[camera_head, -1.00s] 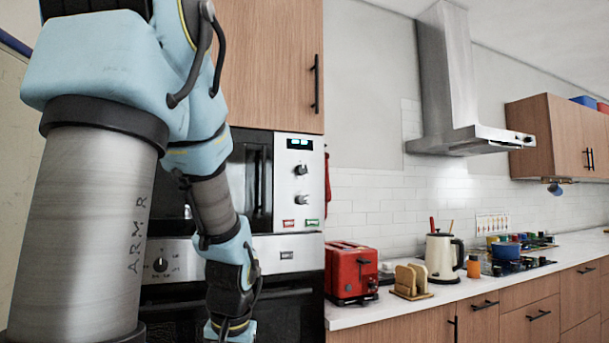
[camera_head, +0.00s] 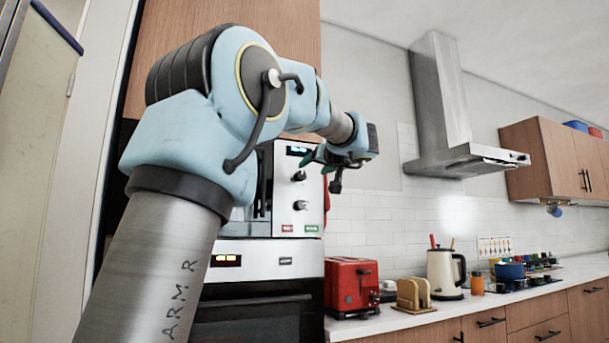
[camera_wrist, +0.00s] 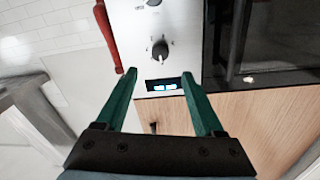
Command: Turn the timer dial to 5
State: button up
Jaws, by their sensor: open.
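The control panel (camera_head: 312,223) of the built-in microwave is silver, with a lit display and two black dials. The upper dial (camera_head: 299,176) sits under the display and the lower dial (camera_head: 299,205) below it. I cannot read which is the timer dial or the number either points to. In the wrist view the panel is upside down, with the upper dial (camera_wrist: 160,48) ahead of my gripper (camera_wrist: 159,73). Its two green fingers are apart and empty, framing the display (camera_wrist: 162,86). In the head view my gripper (camera_head: 313,162) is close to the panel's top right.
An oven (camera_head: 260,310) is below the microwave and a wooden cabinet above it. Something red hangs at the panel's edge (camera_wrist: 108,38). A red toaster (camera_head: 352,285), a bread rack (camera_head: 413,295) and a kettle (camera_head: 444,273) stand on the counter to the right.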

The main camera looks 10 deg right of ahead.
aim_at(302, 174)
jog(key=p+x, duration=0.2)
jog(key=x, duration=0.5)
jog(key=shift+w+r+p, duration=0.1)
jog(key=shift+w+p, duration=0.1)
jog(key=shift+p, duration=0.15)
jog(key=shift+w+a, duration=0.15)
jog(key=shift+w, duration=0.4)
jog(key=shift+c, duration=0.4)
grip_shut()
